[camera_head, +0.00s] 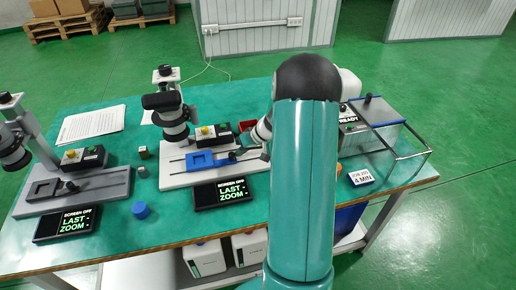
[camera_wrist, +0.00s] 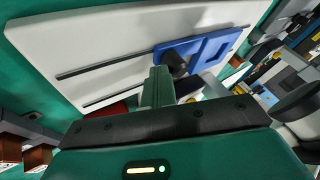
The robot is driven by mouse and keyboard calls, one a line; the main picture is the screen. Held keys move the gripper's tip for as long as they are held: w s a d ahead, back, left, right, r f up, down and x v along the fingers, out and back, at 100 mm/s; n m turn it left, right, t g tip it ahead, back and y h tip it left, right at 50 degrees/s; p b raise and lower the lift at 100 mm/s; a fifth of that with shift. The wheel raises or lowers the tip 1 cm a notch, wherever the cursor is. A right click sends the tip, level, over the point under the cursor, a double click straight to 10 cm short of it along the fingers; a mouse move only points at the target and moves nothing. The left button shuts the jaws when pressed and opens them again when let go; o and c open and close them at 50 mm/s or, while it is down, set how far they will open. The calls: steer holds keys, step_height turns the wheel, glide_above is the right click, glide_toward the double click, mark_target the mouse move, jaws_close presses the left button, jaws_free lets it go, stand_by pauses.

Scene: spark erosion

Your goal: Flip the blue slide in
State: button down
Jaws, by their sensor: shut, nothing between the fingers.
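The blue slide (camera_head: 203,160) lies on two dark rails on a white base plate (camera_head: 176,181), under the middle microscope (camera_head: 171,115). A dark knob sits at its right end. In the wrist view the blue slide (camera_wrist: 213,48) shows a recessed window, and its dark knob (camera_wrist: 176,63) is right by my fingertips. My gripper (camera_head: 247,139) is at the knob end of the slide, partly hidden by my arm in the head view. In the wrist view my gripper (camera_wrist: 158,82) is shut and empty. I cannot tell whether the fingers touch the knob.
A second microscope with a grey slide (camera_head: 44,189) stands at the left. Small screens (camera_head: 221,193) lie in front. A metal box with a wire handle (camera_head: 376,127) stands at the right. A red part (camera_head: 247,125) is behind my gripper. A blue cap (camera_head: 140,210) lies at the front.

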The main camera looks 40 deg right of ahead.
mark_target(219, 160)
steer(key=w+a, duration=0.1)
steer(key=a, duration=0.2)
steer(key=w+a, duration=0.1)
steer(key=a, duration=0.1)
steer(key=shift+w, duration=0.35)
steer(key=shift+d, duration=0.1)
